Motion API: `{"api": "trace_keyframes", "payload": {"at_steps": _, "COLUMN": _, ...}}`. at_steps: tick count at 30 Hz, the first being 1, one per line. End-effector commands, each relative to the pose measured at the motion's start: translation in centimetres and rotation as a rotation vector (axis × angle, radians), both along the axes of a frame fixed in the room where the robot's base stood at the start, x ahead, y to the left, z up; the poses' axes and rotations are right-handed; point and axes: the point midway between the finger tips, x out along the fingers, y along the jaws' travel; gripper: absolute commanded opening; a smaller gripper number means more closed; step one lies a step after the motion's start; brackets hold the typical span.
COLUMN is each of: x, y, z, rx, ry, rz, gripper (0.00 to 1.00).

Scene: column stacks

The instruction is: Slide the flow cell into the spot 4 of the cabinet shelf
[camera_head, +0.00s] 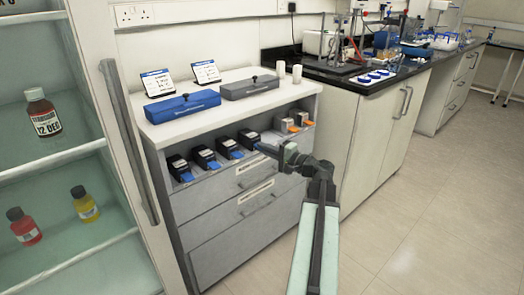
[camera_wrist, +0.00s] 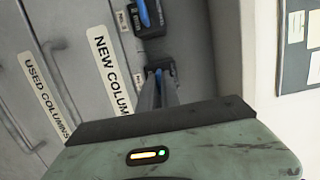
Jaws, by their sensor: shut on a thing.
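The flow cell (camera_head: 248,138) is a black block with a blue tab. It is the rightmost of several such black blocks in the cabinet's open shelf (camera_head: 222,172). My gripper (camera_head: 263,149) is at its front, in front of the shelf. In the wrist view, the two dark fingers (camera_wrist: 167,92) close on the front of the flow cell (camera_wrist: 161,68), near its blue part. The fingers hide part of it, and I cannot tell how deep it sits. A neighbouring black block with a blue tab (camera_wrist: 144,12) shows beside a small number label (camera_wrist: 122,20).
Two grey blocks with orange tabs (camera_head: 288,124) stand right of the flow cell in the shelf. Drawers (camera_head: 245,180) lie below, labelled for new and used columns. Blue and grey boxes (camera_head: 182,107) stand on top. An open glass-shelved cabinet (camera_head: 60,160) is at left. The floor at right is clear.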

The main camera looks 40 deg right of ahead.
Motion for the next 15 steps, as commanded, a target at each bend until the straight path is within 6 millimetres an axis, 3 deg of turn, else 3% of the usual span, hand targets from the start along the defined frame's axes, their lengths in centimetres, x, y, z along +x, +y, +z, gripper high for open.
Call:
{"api": "trace_keyframes", "payload": {"at_steps": 1, "x": -0.05, "y": -0.07, "z": 0.04, "rx": 0.000, "ry": -0.001, "rz": -0.001, "gripper": 0.00}}
{"api": "trace_keyframes", "payload": {"at_steps": 4, "x": -0.10, "y": -0.11, "z": 0.05, "rx": 0.000, "ry": -0.001, "rz": -0.002, "gripper": 0.32}}
{"api": "trace_keyframes", "payload": {"at_steps": 15, "x": -0.71, "y": -0.22, "z": 0.00, "rx": 0.000, "ry": 0.000, "rz": -0.003, "gripper": 0.32}}
